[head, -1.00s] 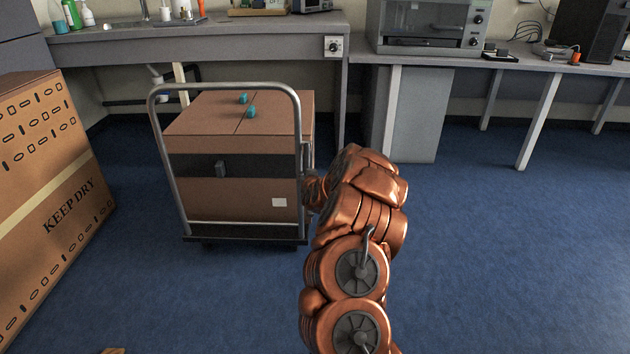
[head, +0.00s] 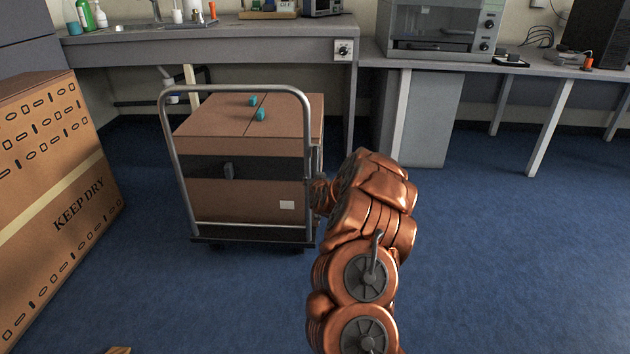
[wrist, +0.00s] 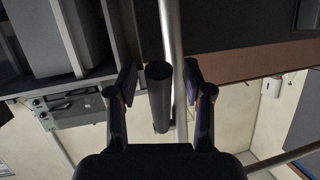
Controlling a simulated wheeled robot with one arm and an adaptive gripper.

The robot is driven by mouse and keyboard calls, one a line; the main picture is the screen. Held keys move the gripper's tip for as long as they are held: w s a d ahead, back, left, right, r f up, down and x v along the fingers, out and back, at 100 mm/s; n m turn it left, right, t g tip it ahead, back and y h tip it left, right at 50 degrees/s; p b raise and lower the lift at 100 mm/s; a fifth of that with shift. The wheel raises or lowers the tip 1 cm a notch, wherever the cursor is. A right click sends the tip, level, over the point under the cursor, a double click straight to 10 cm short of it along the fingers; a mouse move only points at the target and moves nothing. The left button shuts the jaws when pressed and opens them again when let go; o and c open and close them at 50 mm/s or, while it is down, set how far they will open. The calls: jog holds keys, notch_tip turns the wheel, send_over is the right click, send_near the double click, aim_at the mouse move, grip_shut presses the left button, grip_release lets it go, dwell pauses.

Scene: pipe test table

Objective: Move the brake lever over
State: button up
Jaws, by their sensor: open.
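The brake lever (wrist: 158,95) shows in the wrist view as a dark cylindrical grip beside the cart's metal post (wrist: 171,40). My gripper (wrist: 160,80) is open, with one finger on each side of the lever and post. I cannot tell whether either finger touches them. In the head view the cart's handle frame (head: 235,89) stands upright around a brown carton, and my copper arm reaches its right post. There my gripper is mostly hidden behind my arm, and the lever is hard to make out.
The brown carton (head: 240,205) on the cart carries two small teal items (head: 260,115). A large "KEEP DRY" box (head: 60,215) stands at the left. Grey benches (head: 200,42) line the back. The blue floor right of my arm is clear.

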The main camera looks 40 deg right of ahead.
jog(key=v, duration=1.2)
dwell(0.7)
jog(key=a+r+n+g+y+p, duration=0.1)
jog(key=a+r+n+y+p, duration=0.3)
jog(key=a+r+p, duration=0.8)
jog(key=s+a+r+n+g+y+p, duration=0.1)
jog(key=s+a+r+p, duration=0.15)
jog(key=a, duration=0.25)
jog(key=s+a+r+g+y+p, duration=0.2)
jog(key=s+a+r, duration=0.1)
jog(key=a+r, duration=0.15)
jog(key=s+a+r+n+g+y+p, duration=0.1)
jog(key=s+a+r+p, duration=0.15)
jog(key=a, duration=0.35)
jog(key=s+a+r+g+p, duration=0.3)
jog(key=s+r+p, duration=0.3)
jog(key=s, duration=0.5)
jog(key=s+a+r+g+p, duration=0.3)
jog(key=s+r+p, duration=0.3)
jog(key=s+r, duration=0.4)
jog(key=s+a+r+n+g+p, duration=0.1)
jog(key=s+a+r+g+p, duration=0.2)
jog(key=s, duration=0.9)
notch_tip(320, 180, up, 5)
jog(key=p, duration=0.3)
jog(key=shift+s+h, duration=0.4)
